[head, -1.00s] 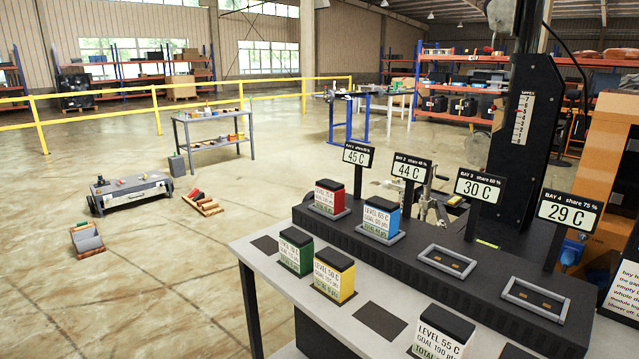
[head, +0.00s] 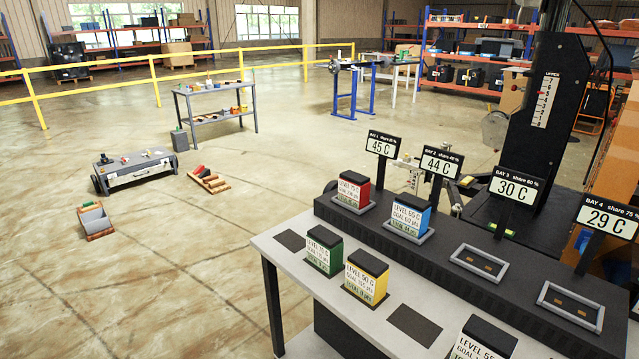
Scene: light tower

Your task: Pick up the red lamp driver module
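The red lamp driver module (head: 352,190) is a small block with a black top, red side and white label. Neither of my grippers shows in the head view.
On the grey bench (head: 275,262) in front stand a green module (head: 324,250), a yellow module (head: 367,277) and a white-labelled one (head: 482,340). Bays 3 (head: 479,262) and 4 (head: 571,305) are empty. A dark mast (head: 540,110) rises behind the rack.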

